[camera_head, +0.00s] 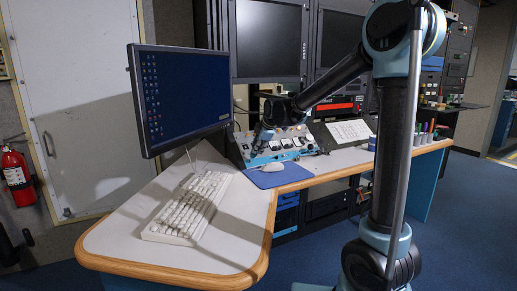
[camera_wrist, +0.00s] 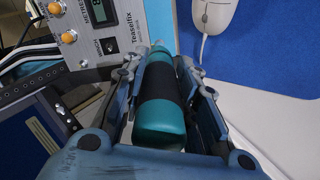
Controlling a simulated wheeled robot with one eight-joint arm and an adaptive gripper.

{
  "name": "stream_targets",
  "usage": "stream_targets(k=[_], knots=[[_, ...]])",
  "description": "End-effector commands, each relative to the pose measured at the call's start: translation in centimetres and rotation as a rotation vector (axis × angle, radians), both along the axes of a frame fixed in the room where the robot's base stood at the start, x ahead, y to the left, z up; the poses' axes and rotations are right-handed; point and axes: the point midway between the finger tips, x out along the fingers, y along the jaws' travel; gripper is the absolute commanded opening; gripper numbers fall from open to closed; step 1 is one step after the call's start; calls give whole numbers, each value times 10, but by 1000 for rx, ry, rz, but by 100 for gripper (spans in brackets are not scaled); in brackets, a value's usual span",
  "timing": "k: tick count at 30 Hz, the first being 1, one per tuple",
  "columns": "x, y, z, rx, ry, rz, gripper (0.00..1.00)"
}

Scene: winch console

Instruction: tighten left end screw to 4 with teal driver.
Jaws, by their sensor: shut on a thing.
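My gripper (camera_wrist: 163,72) is shut on the teal driver (camera_wrist: 160,122), with one finger on each side of its handle. The handle is teal with a dark band around its middle, and it points away from the wrist camera. In the head view my gripper (camera_head: 263,135) is small, close to the grey console (camera_head: 280,146) on the desk. A console panel (camera_wrist: 108,22) marked "Teaselfix" lies just beyond and left of the driver in the wrist view. I cannot make out the left end screw, or whether the driver touches anything.
The panel has a small digital display (camera_wrist: 100,12), orange knobs (camera_wrist: 68,37) and a switch. A white mouse (camera_wrist: 214,15) lies on a blue mat (camera_wrist: 255,50) to the right. A keyboard (camera_head: 188,206) and a monitor (camera_head: 180,97) stand at the desk's left.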

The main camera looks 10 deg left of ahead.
Motion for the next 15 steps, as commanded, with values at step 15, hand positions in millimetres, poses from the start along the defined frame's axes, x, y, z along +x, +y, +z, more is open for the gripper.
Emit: stream_targets(k=[15], knots=[[3,2,-4,0,0,0,0]])
